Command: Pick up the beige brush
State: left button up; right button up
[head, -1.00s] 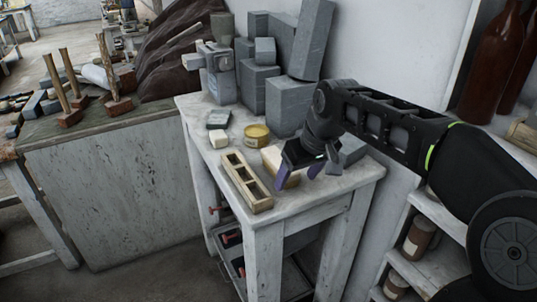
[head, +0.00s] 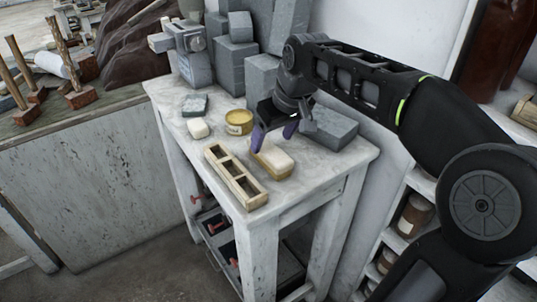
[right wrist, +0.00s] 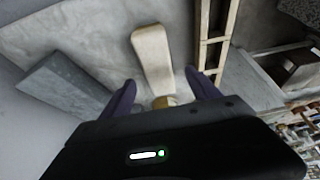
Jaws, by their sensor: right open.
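The beige brush (head: 272,158) lies on the white table, a pale block with a tan lower edge. My right gripper (head: 273,136) is open just above its far end, its purple fingers pointing down. In the right wrist view the brush (right wrist: 153,58) stretches away ahead of the gap between the open fingers (right wrist: 160,95). A small tan-yellow piece (right wrist: 164,102) shows between the fingers there; I cannot tell what it is. Nothing is held. My left gripper is not in view.
A wooden frame with square openings (head: 236,177) lies left of the brush. A yellow tin (head: 239,121), a small cream block (head: 198,128) and a dark grey block (head: 194,105) sit farther back. A grey slab (head: 330,128) lies to the right; stacked grey blocks (head: 235,60) stand behind.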

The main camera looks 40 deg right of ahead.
aim_at(270, 149)
jog(key=shift+w+f, duration=0.2)
jog(key=shift+f, duration=0.4)
jog(key=shift+s+p+x, duration=0.2)
jog(key=shift+p+x, duration=0.35)
jog(key=shift+x, duration=2.05)
jog(key=shift+d+f, duration=0.1)
jog(key=shift+d, duration=0.05)
jog(key=shift+c, duration=0.2)
grip_shut()
